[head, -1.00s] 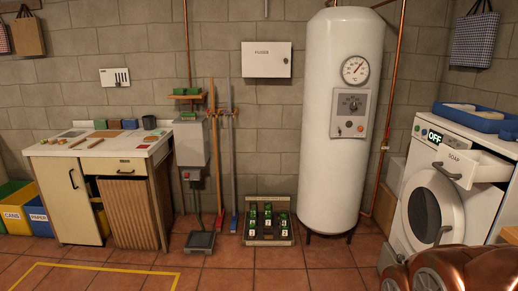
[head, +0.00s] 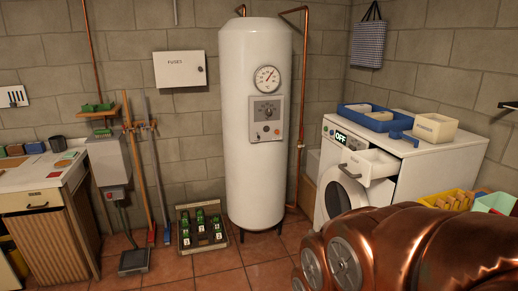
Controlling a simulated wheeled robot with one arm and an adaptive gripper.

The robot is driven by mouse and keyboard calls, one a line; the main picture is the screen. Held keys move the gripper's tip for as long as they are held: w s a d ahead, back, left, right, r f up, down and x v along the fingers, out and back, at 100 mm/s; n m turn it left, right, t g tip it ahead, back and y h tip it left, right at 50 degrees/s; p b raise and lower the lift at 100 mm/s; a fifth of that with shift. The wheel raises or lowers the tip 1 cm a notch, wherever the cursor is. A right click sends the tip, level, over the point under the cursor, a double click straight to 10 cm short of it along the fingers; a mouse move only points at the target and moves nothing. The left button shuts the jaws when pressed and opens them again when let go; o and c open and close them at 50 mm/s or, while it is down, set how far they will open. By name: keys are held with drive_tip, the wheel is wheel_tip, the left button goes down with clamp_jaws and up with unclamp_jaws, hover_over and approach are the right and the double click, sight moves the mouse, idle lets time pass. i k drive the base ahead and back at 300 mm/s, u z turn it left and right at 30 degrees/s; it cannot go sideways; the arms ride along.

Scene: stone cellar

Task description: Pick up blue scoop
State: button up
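A small blue object (head: 402,136), which looks like the blue scoop, lies on top of the white washing machine (head: 452,160). It is in front of the blue tray (head: 352,122) and left of a cream box (head: 435,129). It is too small to make out its handle. A copper-coloured part of my own arm fills the lower right. My gripper's fingers do not show.
The washing machine's soap drawer (head: 369,166) is pulled out. A white boiler (head: 256,180) stands left of it. Yellow (head: 448,200) and mint (head: 496,203) bins stand at right. Tiled floor shows in front of the boiler.

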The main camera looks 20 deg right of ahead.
sight(396, 134)
drive_tip(key=z, duration=1.4)
